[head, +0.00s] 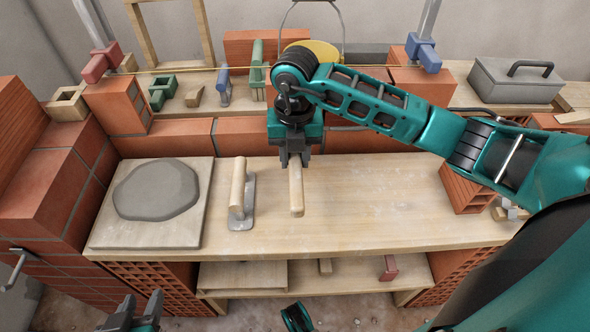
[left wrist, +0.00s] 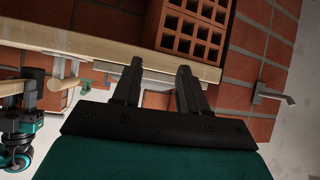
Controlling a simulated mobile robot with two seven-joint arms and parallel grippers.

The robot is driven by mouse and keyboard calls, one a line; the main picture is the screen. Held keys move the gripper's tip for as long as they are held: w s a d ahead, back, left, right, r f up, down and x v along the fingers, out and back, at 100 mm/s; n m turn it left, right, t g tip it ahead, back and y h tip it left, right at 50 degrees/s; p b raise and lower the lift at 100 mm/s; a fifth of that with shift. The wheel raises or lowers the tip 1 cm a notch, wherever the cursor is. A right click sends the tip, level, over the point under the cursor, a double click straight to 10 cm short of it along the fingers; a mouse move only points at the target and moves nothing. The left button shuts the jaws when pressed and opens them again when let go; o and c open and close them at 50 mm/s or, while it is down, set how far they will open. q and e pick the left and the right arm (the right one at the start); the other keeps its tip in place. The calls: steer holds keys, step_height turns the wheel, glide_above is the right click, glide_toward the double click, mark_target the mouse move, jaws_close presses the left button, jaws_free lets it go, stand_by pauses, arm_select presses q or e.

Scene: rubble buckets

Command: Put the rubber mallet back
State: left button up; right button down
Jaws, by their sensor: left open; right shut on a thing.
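My right gripper (head: 295,160) is shut on a pale wooden handle (head: 296,192) over the middle of the bench. The handle points toward the front edge and looks like that of the rubber mallet. No mallet head shows; the gripper may hide it. I cannot tell whether the handle touches the bench top. My left gripper (head: 135,312) is low at the front left, below the bench top. In the left wrist view its two fingers (left wrist: 158,85) are apart with nothing held between them.
A float with a wooden handle (head: 241,195) lies left of the right gripper. A mortar board (head: 165,235) with grey mortar is further left. Brick walls and a back ledge with small tools, a bucket (head: 318,50) and a grey toolbox (head: 515,82) border the bench (head: 390,205). The bench's right half is mostly clear.

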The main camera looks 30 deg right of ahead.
mark_target(295, 154)
step_height(295, 154, down, 4)
steer(key=shift+f+b, duration=0.25)
steer(key=shift+b, duration=0.25)
steer(key=c, duration=0.8)
jaws_free()
steer(key=shift+f, duration=0.1)
arm_select(q)
steer(key=shift+w+d+f, duration=0.15)
steer(key=shift+w+f, duration=0.05)
arm_select(e)
step_height(295, 154, up, 12)
steer(key=p, duration=0.3)
arm_select(q)
steer(key=shift+s+a+r, duration=0.1)
steer(key=shift+a+r, duration=0.05)
steer(key=shift+r, duration=0.45)
steer(key=shift+s+a+r, duration=0.1)
steer(key=shift+a+r, duration=0.05)
steer(key=shift+r, duration=0.45)
